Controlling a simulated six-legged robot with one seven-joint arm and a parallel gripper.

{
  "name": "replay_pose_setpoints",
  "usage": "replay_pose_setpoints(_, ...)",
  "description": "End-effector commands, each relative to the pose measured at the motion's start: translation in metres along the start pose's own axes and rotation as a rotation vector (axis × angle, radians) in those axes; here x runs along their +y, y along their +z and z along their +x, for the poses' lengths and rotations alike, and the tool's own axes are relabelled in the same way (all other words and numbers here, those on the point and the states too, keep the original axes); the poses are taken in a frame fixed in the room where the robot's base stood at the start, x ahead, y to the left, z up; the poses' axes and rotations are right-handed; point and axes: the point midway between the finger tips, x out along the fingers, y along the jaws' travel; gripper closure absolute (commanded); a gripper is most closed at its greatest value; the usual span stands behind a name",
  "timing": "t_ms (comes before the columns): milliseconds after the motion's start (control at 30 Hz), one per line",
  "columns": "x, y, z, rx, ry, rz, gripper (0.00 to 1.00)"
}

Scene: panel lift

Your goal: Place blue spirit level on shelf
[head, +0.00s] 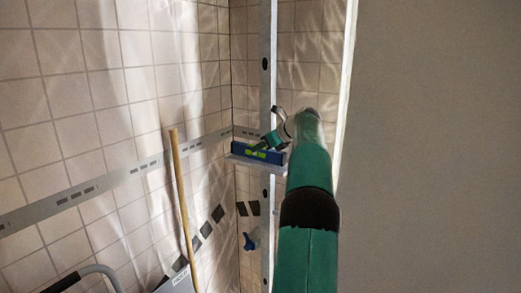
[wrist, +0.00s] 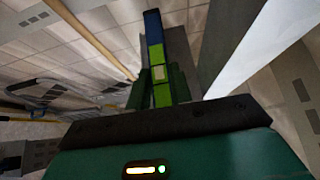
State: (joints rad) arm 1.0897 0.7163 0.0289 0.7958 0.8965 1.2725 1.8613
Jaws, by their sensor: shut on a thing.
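The blue spirit level (head: 243,149) has a bright green middle and lies roughly level just over the small grey shelf (head: 262,167) in the corner. I cannot tell whether its underside touches the shelf. My gripper (head: 269,143) reaches it from above and behind and is shut on its middle. In the wrist view the spirit level (wrist: 153,28) stands between the two dark green fingers of my gripper (wrist: 160,88), its blue end pointing away. The fingers hide part of its sides.
A grey upright rail (head: 266,60) runs up the tiled corner by the shelf. A wooden pole (head: 180,190) leans against the tiled wall at left. A large plain grey panel (head: 435,150) fills the right side.

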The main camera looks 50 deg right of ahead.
Motion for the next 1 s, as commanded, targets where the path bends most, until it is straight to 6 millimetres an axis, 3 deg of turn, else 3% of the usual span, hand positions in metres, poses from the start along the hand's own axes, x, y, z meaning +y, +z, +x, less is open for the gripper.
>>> replay_pose_setpoints(433,0.001,-0.009,0.006,-0.001,-0.001,-0.002,1.0)
replay_pose_setpoints(467,0.001,-0.01,0.006,0.0,-0.001,-0.002,0.75)
replay_pose_setpoints(567,0.001,-0.009,0.006,0.0,-0.001,-0.002,0.57)
replay_pose_setpoints(867,0.001,-0.008,0.005,0.0,-0.002,-0.002,0.57)
replay_pose_setpoints(1000,0.0,-0.008,-0.008,0.0,-0.003,-0.001,0.57)
